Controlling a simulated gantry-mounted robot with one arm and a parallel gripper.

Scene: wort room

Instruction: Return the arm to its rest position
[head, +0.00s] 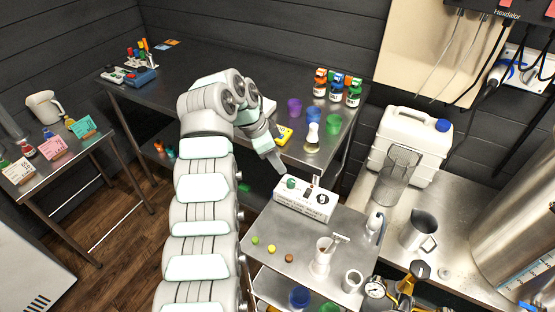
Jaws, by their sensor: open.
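My arm (200,220) rises from the bottom of the head view and bends over at the top. My gripper (272,153) hangs at the end of the bent wrist, above the gap between the dark back table and the metal cart. The jaws are open and I see nothing between them. The nearest thing is a white control box (304,199) with a green knob and a black dial, just below and right of the fingers. A yellow device (285,135) lies on the back table just behind the gripper.
The back table (210,58) holds purple, blue and green cups and several capped bottles (336,88) at its right. The cart (270,222) carries small coloured balls, a mortar-like white vessel (322,257) and a cup. A white jerrycan (410,142) stands on the right counter.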

